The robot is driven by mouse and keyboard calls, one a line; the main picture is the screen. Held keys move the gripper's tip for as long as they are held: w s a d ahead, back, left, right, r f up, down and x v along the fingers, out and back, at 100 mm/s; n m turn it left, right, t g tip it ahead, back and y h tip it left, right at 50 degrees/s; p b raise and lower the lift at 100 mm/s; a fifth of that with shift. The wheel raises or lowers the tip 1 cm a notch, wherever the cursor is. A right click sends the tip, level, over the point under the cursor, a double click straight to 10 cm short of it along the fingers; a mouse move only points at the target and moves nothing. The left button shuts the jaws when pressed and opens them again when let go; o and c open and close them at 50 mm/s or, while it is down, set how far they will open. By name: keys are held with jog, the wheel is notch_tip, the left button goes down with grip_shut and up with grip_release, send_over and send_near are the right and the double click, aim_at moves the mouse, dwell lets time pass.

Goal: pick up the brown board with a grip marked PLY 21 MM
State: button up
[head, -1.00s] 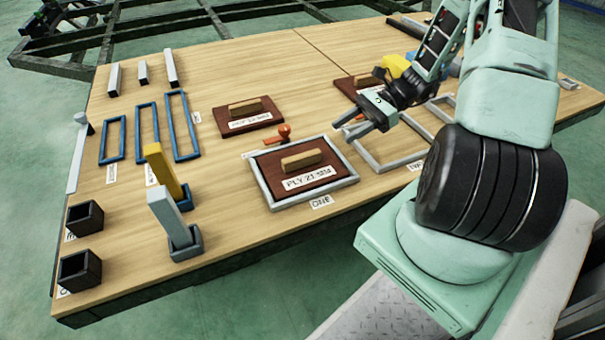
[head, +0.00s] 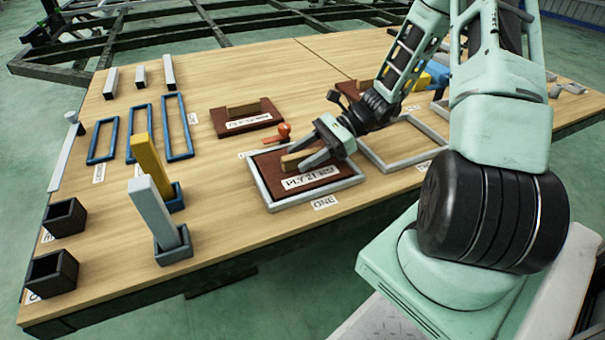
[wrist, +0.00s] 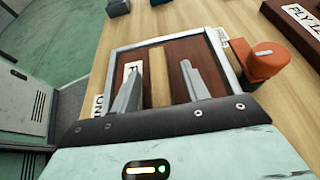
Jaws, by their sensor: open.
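The brown board marked PLY 21 MM (head: 330,178) lies inside a grey frame (head: 283,205) labelled ONE on the table. Its light wooden grip (head: 291,161) stands up from its middle. My gripper (head: 305,151) is open and sits over the board at the grip. In the wrist view the grip (wrist: 160,75) runs between the two open fingers (wrist: 163,85), with a gap on each side. The board (wrist: 190,50) shows around them, its label partly hidden by the left finger. I cannot tell how far the fingertips are above the board.
An orange-red knobbed part (head: 283,131) stands close behind the frame; it also shows in the wrist view (wrist: 258,62). Another brown board marked PLY (head: 270,108) lies behind. An empty grey frame (head: 377,160) lies to the right. Upright yellow (head: 150,160) and grey (head: 152,210) bars stand to the left.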

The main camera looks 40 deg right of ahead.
jog(key=shift+a+f, duration=0.1)
jog(key=shift+a, duration=0.15)
grip_shut()
